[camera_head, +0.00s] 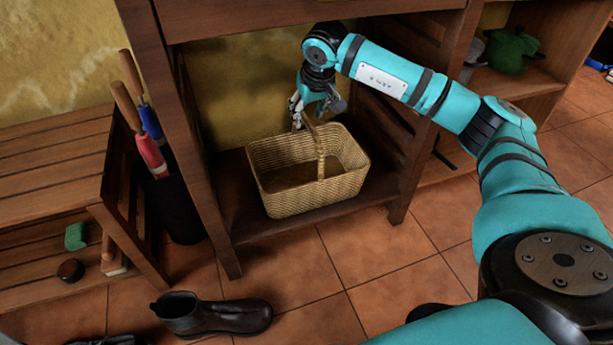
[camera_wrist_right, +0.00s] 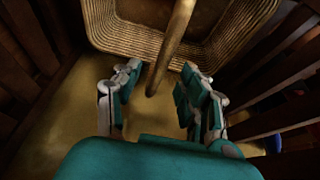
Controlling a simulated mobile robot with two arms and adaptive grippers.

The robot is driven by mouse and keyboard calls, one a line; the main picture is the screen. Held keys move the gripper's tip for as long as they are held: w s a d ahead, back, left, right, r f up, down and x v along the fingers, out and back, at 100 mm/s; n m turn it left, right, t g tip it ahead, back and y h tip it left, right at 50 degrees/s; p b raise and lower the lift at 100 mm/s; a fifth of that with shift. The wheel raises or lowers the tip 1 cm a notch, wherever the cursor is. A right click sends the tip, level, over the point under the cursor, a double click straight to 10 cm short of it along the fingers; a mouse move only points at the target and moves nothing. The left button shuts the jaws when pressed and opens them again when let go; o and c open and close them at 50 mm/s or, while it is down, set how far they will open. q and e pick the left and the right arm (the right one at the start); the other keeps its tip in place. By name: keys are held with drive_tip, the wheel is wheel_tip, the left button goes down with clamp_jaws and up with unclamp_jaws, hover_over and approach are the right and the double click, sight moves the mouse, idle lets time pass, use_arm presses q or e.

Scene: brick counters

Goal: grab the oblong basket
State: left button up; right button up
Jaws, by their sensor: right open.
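The oblong wicker basket (camera_head: 310,200) stands upright on the low wooden shelf, with its arched handle (camera_head: 320,150) rising over the middle. My right gripper (camera_head: 298,115) is at the back of the basket, near the handle's top. In the right wrist view the basket (camera_wrist_right: 120,38) fills the top, and the handle (camera_wrist_right: 172,45) reaches down between the two spread fingers of the open gripper (camera_wrist_right: 155,100). Fingers and handle look apart there; contact is hard to tell in the head view. My left gripper is not in view.
The shelf's wooden posts (camera_head: 188,150) and slatted side (camera_head: 390,110) flank the basket. A bench (camera_head: 55,160) and a dark umbrella holder (camera_head: 178,205) are at the left. A shoe (camera_head: 215,315) lies on the tiled floor. A green pot (camera_head: 510,50) stands at the right.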

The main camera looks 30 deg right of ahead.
sight(307, 119)
drive_tip(key=shift+b+x, duration=0.7)
drive_tip(key=shift+x, duration=1)
drive_tip(key=shift+f+p, duration=0.3)
drive_tip(key=shift+f, duration=0.05)
clamp_jaws()
